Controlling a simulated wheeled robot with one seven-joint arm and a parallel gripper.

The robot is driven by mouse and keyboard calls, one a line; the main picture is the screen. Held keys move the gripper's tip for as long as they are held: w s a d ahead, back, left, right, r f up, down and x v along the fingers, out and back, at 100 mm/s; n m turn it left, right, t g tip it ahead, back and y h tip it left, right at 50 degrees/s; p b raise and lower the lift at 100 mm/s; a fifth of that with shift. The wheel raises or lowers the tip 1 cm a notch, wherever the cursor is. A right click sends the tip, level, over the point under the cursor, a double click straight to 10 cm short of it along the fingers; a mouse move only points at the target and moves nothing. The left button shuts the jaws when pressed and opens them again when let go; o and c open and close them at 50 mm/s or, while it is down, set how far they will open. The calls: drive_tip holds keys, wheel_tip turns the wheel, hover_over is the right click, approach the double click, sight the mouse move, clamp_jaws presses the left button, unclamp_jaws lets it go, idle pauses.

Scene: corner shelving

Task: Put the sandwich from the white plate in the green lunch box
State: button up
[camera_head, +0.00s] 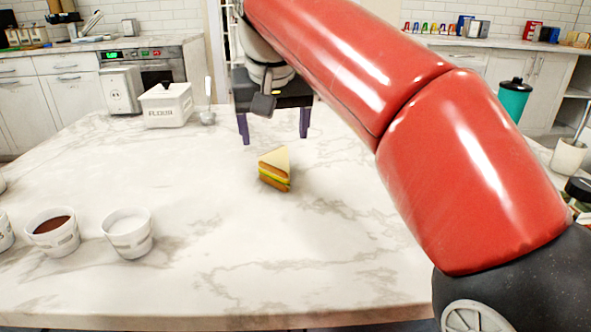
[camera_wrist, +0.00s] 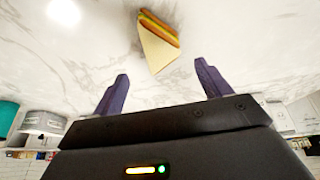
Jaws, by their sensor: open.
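The sandwich (camera_head: 275,169) is a triangular wedge with yellow and green filling, lying directly on the marble counter near the middle of the head view. No white plate shows under it. In the wrist view the sandwich (camera_wrist: 159,42) lies beyond the fingertips, roughly centred between them. My gripper (camera_head: 274,140) is open and empty, with its purple fingers pointing down just behind the sandwich in the head view. The open fingers also show in the wrist view (camera_wrist: 160,68). They do not touch the sandwich. I see no green lunch box in either view.
A white flour box (camera_head: 167,106) stands at the back left of the counter (camera_head: 200,255). Two cups, one with dark contents (camera_head: 53,232) and one white (camera_head: 128,233), stand at the front left. A teal canister (camera_head: 513,99) is at the right. The front middle is clear.

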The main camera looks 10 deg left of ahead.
sight(273, 158)
drive_tip(key=shift+a+f+m, duration=0.1)
drive_tip(key=shift+m, duration=0.4)
drive_tip(key=shift+f, duration=0.2)
drive_tip(key=b+x, duration=0.2)
drive_tip(key=x, duration=0.5)
drive_tip(key=shift+a+f, duration=0.15)
drive_tip(key=shift+f, duration=0.1)
drive_tip(key=c, duration=0.7)
